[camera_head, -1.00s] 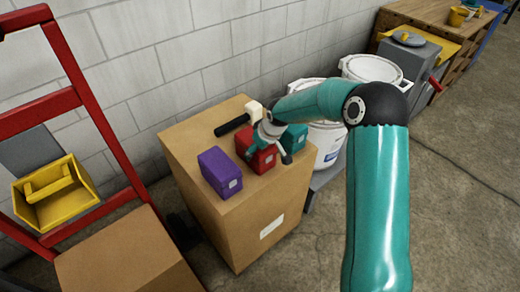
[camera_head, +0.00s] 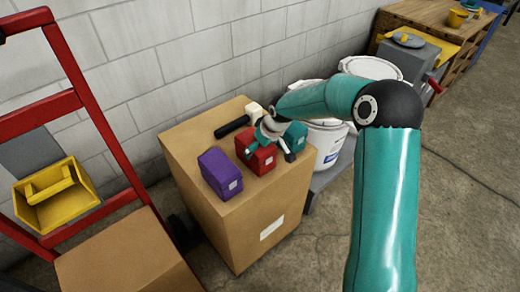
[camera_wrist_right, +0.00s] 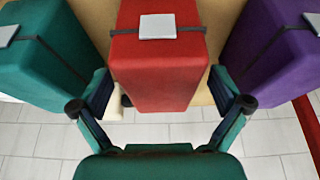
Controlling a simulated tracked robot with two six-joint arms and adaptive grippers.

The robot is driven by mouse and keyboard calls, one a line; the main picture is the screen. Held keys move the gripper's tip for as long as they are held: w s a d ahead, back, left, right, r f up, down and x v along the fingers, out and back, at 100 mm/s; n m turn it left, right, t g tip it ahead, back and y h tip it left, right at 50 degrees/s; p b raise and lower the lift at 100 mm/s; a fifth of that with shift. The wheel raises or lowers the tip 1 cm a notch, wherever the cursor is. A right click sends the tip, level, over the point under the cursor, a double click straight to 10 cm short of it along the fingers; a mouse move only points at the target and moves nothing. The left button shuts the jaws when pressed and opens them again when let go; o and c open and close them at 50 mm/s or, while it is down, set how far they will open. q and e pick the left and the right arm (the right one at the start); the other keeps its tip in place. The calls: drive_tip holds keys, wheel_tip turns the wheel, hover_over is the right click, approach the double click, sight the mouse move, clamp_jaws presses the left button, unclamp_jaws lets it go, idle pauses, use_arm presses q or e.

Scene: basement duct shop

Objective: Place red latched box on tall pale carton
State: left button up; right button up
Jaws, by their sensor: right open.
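The red latched box (camera_head: 258,157) stands upright on top of the tall pale carton (camera_head: 234,222), between a purple box (camera_head: 219,174) and a teal box (camera_head: 296,136). My right gripper (camera_head: 271,148) is at the red box's upper part, partly covering it. In the right wrist view the red box (camera_wrist_right: 158,75), with a grey latch plate, lies between the open fingers (camera_wrist_right: 168,90). A gap shows on each side of it. The teal box (camera_wrist_right: 45,60) and purple box (camera_wrist_right: 275,60) lie just outside the fingers. My left gripper is not in view.
A black-handled mallet (camera_head: 238,123) lies behind the red box on the carton. White buckets (camera_head: 325,145) stand to the right. A red hand truck (camera_head: 90,110), a yellow bin (camera_head: 55,200) and a lower carton (camera_head: 125,258) are at left. The carton's front top is clear.

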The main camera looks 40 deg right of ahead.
drive_tip(key=v, duration=0.9)
drive_tip(key=shift+s+r+p, duration=0.1)
drive_tip(key=shift+r+p, duration=0.05)
drive_tip(key=shift+p, duration=0.25)
